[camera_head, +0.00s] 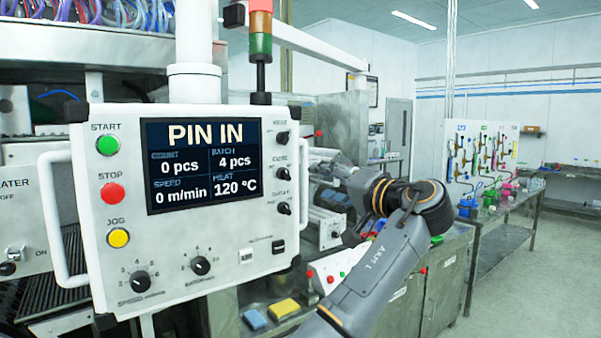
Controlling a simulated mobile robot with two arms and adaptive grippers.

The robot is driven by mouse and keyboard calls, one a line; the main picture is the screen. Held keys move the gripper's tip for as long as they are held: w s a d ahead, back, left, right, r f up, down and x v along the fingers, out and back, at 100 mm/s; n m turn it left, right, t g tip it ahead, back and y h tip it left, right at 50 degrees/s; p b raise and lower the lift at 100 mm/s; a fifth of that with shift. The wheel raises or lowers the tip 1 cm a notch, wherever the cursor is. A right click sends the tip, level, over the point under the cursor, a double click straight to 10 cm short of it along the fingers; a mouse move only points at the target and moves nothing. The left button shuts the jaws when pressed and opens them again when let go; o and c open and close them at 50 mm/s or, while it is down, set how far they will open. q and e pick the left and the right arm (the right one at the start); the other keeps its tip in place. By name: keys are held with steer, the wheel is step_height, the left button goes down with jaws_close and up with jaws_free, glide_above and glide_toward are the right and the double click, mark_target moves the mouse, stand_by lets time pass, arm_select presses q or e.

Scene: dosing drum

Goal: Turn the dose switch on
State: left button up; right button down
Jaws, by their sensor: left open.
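A white control panel (200,270) fills the left half of the view. Its right edge carries a column of three small black switches: an upper one (283,138), a middle one (283,174) and a lower one (284,208). Their labels are too small to read surely, so I cannot tell which is the dose switch. The screen (201,163) shows "PIN IN". My left arm reaches up from the bottom, right of the panel. My left gripper (366,192) is open and apart from the panel; its fingers are hard to make out. My right gripper is not in view.
The panel has a green START button (108,145), a red STOP button (111,193), a yellow JOG button (118,238) and two lower knobs. White handles (62,220) stand out at its sides. A small panel with coloured buttons (330,270) sits behind. Free floor lies right.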

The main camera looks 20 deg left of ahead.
mark_target(285, 174)
arm_select(q)
steer(key=p+x, duration=0.6)
steer(key=x, duration=0.6)
steer(key=shift+w+f, duration=0.1)
steer(key=shift+w, duration=0.1)
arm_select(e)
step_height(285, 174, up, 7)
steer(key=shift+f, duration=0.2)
arm_select(q)
jaws_close()
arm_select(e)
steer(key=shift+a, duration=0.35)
